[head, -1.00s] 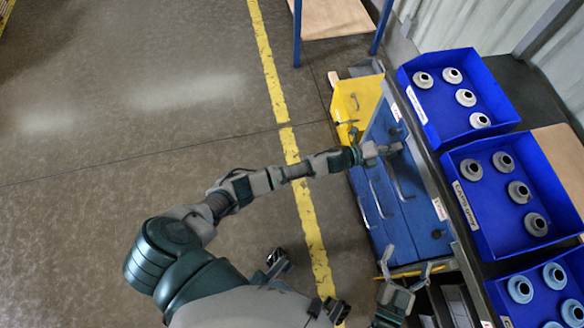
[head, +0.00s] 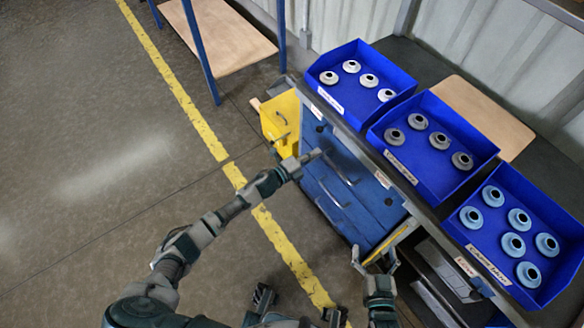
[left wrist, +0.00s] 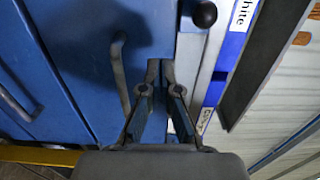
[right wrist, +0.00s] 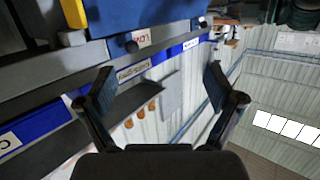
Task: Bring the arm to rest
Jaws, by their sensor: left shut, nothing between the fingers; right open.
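My left arm crosses the head view from the bottom left. Its gripper (head: 316,156) is at the front of the blue drawer cabinet (head: 350,205), near its upper handles. In the left wrist view the left gripper (left wrist: 160,72) is shut and empty, just beside a dark curved handle (left wrist: 121,75); I cannot tell whether they touch. My right gripper (head: 374,258) is low at the cabinet's near end, below the bench edge. In the right wrist view the right gripper (right wrist: 160,72) has its fingers spread, with nothing between them.
Three blue bins with ring-shaped cartridges stand on the bench: left (head: 372,53), middle (head: 455,110), right (head: 548,190). The floor left of the yellow line (head: 178,88) is clear.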

